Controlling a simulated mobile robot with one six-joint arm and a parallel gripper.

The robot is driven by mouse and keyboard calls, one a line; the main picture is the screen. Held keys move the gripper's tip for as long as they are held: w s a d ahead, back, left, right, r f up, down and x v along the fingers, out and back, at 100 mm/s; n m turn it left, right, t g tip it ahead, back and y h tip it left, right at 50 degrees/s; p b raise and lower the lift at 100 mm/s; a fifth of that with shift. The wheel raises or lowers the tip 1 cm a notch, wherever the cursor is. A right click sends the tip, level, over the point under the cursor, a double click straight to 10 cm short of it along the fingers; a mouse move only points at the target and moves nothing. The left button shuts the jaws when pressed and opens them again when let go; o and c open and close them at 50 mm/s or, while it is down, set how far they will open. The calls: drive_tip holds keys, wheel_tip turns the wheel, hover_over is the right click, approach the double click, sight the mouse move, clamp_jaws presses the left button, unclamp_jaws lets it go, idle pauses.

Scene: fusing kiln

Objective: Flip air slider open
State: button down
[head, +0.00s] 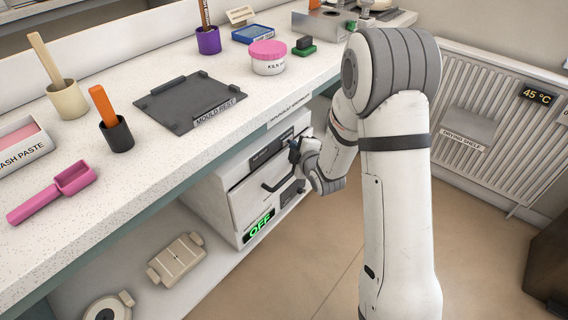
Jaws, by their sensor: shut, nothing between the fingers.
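The kiln (237,203) is a white box under the counter. A dark strip (268,149) with lettering too small to read runs along its upper front and may be the air slider; I cannot tell its position. A dark bar handle (281,178) crosses the front below it. My gripper (294,152) is shut and empty at the upper right of the kiln front, close to the strip's right end. I cannot tell whether it touches the kiln. My wrist and arm hide part of the kiln's right side.
A green "OFF" display (260,226) is low on the kiln. The counter (150,170) above holds a mould rest (190,102), a pink-lidded jar (268,58), a pink scoop (54,192) and several cups. A radiator (500,120) stands at right. The floor (300,280) looks clear.

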idle(0.4)
drive_tip(key=shift+s+a+r, duration=0.15)
drive_tip(key=shift+s, duration=0.1)
drive_tip(key=a+b+v, duration=0.2)
drive_tip(key=b+v, duration=0.1)
drive_tip(key=v, duration=0.6)
drive_tip(key=shift+s+r+b, duration=0.3)
drive_tip(key=shift+s+r, duration=0.05)
drive_tip(key=shift+s, duration=0.35)
drive_tip(key=b, duration=0.3)
drive_tip(key=shift+s+d+r+b, duration=0.1)
drive_tip(key=shift+s+r+b, duration=0.1)
drive_tip(key=shift+b, duration=0.1)
drive_tip(key=shift+b+v, duration=1)
drive_tip(key=shift+b, duration=1.85)
